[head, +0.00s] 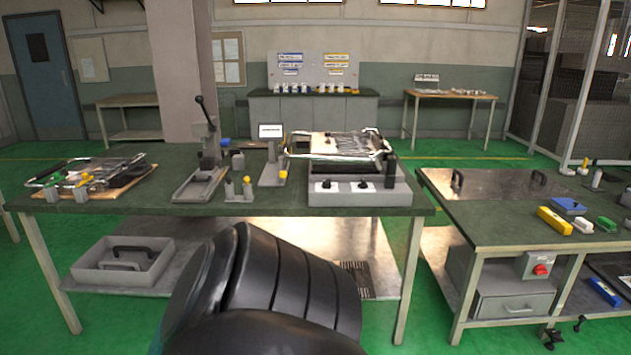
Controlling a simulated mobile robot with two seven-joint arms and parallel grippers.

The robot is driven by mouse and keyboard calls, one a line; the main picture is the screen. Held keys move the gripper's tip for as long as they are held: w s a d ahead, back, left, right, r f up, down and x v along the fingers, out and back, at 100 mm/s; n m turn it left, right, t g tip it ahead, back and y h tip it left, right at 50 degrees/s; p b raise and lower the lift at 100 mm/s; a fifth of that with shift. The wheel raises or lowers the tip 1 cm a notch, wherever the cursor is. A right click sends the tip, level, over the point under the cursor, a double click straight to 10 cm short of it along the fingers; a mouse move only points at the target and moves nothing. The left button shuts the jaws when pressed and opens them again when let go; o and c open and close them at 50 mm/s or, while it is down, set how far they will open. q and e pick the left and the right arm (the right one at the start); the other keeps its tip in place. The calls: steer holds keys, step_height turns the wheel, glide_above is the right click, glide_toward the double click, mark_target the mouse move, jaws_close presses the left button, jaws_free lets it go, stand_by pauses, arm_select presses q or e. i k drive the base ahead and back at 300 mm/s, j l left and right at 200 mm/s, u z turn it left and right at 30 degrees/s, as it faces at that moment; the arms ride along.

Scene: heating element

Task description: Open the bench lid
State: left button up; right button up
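A flat shiny metal panel (497,183) with two black handles lies in the top of the right bench (477,228); it looks like the bench lid and lies flat, shut as far as I can see. Its left handle (457,179) is near the bench's left end and its right handle (539,178) is farther right. Neither of my grippers is in view. A large black ribbed part of my own body fills the lower middle of the head view, well left of the right bench.
The green-topped table (130,210) holds a grey fixture (360,190) with a metal frame, a lever press (205,150) and a wooden board with parts. Yellow, blue and green items (570,206) lie on the right bench beside the panel. Green floor shows between the tables.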

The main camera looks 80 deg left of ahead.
mark_target(342, 150)
steer(key=j+u, duration=0.15)
steer(key=u, duration=2.8)
steer(key=i+l+u, duration=0.1)
steer(key=i, duration=0.25)
steer(key=i+l+u, duration=0.1)
steer(key=i, duration=0.25)
